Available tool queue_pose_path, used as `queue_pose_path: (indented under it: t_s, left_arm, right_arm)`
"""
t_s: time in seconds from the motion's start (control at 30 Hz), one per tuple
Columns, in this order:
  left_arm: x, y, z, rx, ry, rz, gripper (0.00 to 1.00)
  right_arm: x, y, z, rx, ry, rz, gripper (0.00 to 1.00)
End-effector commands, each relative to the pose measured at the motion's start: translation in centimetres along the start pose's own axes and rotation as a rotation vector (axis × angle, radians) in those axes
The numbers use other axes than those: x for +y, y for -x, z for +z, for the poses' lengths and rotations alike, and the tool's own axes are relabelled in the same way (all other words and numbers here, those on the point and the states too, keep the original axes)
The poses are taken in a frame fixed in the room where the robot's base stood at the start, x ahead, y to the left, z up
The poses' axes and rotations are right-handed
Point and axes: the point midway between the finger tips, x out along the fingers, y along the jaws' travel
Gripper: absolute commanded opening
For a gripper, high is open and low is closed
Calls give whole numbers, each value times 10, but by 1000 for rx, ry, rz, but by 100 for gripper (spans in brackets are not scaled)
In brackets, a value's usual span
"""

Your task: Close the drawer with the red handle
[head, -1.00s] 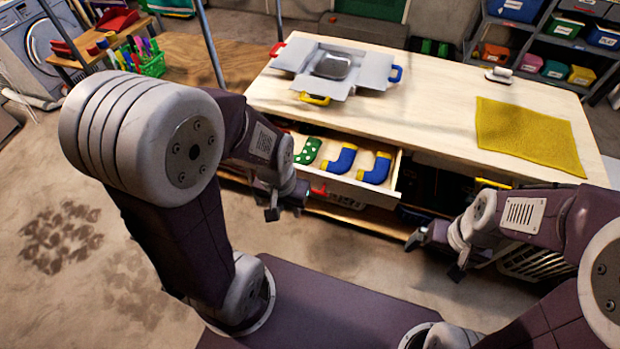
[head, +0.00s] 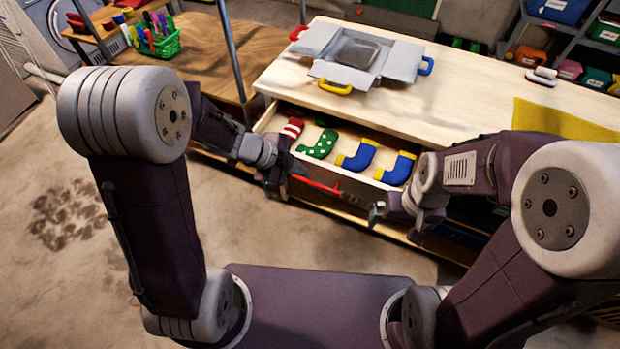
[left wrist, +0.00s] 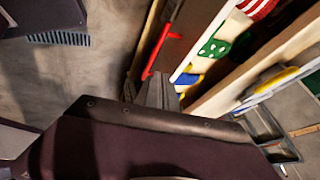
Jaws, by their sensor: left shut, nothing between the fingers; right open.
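The drawer (head: 350,192) with the red handle (head: 322,187) stands pulled out from under the worktable's top. Socks lie in it: a red-and-white striped one (head: 291,130), a green dotted one (head: 318,145) and two blue-and-yellow ones. My left gripper (head: 274,188) is shut and empty at the left end of the drawer front. In the left wrist view its fingers (left wrist: 156,92) appear close to the red handle (left wrist: 161,48); I cannot tell whether they touch. My right gripper (head: 394,222) is open and empty near the right end of the drawer front.
On the worktable (head: 470,105) lie an open grey box (head: 335,72) with coloured handles, a white-topped object (head: 541,76) and a yellow cloth (head: 560,120). A green basket of pens (head: 156,40) stands at the left. The floor before the drawer is clear.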

Motion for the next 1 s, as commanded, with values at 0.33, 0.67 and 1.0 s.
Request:
queue_pose_path:
  t_s: [0.33, 0.67, 1.0]
  left_arm:
    - [3, -59, 2, 0, -1, 1, 0]
    - [0, -97, 0, -1, 0, -1, 0]
    - [-1, -98, 0, -2, 0, -2, 0]
  right_arm:
    - [1, -36, 4, 1, 0, 0, 100]
    - [1, -53, 5, 1, 0, 0, 100]
    - [1, -53, 5, 1, 0, 0, 100]
